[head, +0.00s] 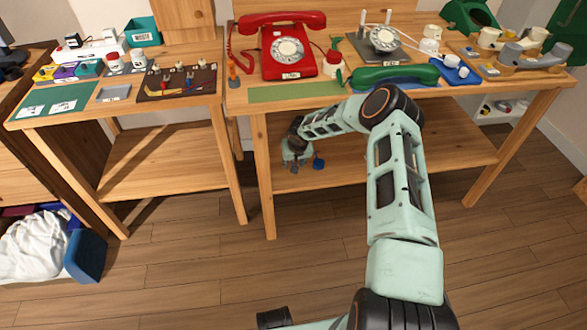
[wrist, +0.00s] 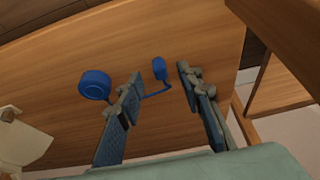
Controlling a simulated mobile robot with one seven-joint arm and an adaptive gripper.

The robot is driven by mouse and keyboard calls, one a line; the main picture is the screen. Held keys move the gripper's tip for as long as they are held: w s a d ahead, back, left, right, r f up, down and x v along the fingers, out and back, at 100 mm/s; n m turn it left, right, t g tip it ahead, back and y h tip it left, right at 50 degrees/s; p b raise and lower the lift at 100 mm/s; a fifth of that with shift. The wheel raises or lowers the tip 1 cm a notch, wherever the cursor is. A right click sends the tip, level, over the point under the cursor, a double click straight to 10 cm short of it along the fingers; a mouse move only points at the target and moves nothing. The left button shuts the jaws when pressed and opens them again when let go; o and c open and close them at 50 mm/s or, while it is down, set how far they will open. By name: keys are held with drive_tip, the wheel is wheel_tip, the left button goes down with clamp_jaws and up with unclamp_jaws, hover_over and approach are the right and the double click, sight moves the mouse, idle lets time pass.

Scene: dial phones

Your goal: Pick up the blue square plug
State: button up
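A small blue block-shaped piece (wrist: 159,69), which looks like the square plug, lies on the wooden surface in the wrist view. A thin blue cord leads from it toward my left finger. A blue round piece (wrist: 95,85) lies to its left, outside the fingers, and also shows in the head view (head: 318,163). My gripper (wrist: 159,74) is open, with the plug framed between its fingertips; contact cannot be told. In the head view my gripper (head: 295,166) is low at the table's lower shelf, and the plug cannot be made out there.
The lower shelf (head: 420,150) is otherwise mostly bare. Above my gripper is the tabletop (head: 240,100) with a red dial phone (head: 288,50) and a green handset (head: 395,76). Table legs stand at left (head: 263,180) and right. A cream object (wrist: 22,140) is at the wrist view's lower left.

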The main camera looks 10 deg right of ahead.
drive_tip(key=shift+b+x, duration=0.4)
drive_tip(key=shift+x, duration=1.35)
drive_tip(key=shift+c, duration=0.2)
clamp_jaws()
